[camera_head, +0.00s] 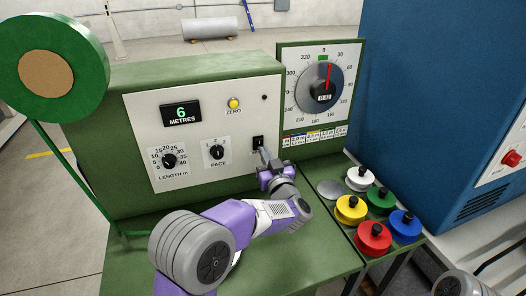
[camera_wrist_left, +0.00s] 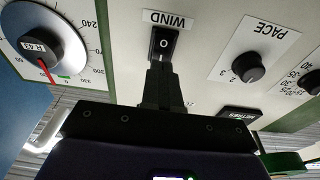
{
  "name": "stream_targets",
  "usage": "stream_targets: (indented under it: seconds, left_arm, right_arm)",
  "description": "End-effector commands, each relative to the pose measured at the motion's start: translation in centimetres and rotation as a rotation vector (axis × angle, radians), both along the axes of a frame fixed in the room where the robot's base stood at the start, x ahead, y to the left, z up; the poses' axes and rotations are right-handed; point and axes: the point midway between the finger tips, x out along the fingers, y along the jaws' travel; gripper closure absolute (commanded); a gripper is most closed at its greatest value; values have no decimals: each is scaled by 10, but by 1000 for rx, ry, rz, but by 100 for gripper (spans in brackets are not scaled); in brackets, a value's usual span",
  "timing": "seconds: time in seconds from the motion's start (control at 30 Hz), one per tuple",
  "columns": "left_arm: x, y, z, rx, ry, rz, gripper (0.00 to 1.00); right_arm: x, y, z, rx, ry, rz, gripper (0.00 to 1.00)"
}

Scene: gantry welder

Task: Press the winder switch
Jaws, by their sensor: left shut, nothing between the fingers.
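The winder switch (camera_head: 258,141) is a small black rocker on the pale front panel of the green machine. In the left wrist view, which is upside down, the switch (camera_wrist_left: 164,43) shows a white O mark beside the WIND label (camera_wrist_left: 172,17). My left gripper (camera_head: 265,153) is shut and empty, with its fingertips just below the switch in the head view. In the left wrist view the closed fingertips (camera_wrist_left: 160,66) overlap the switch's near end. I cannot tell whether they touch it. My right gripper is not in view.
The panel also holds a LENGTH knob (camera_head: 169,161), a PACE knob (camera_head: 216,152), a yellow ZERO button (camera_head: 234,103) and a display reading 6 metres (camera_head: 181,113). A round dial (camera_head: 320,88) stands to the right. Several coloured knobbed weights, including a red one (camera_head: 373,239), sit on the bench right.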

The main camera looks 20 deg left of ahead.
Motion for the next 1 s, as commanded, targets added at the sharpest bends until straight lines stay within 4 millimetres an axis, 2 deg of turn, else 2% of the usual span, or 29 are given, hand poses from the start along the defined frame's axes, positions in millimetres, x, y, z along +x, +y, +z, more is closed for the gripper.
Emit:
stream_targets:
  seconds: [0.2,0.67,1.0]
  left_arm:
    - [17,12,3,1,-1,0,100]
    - [20,13,5,-2,3,0,100]
    - [26,18,16,-60,91,0,100]
  right_arm:
    - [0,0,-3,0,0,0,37]
    - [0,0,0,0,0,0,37]
    - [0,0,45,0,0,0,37]
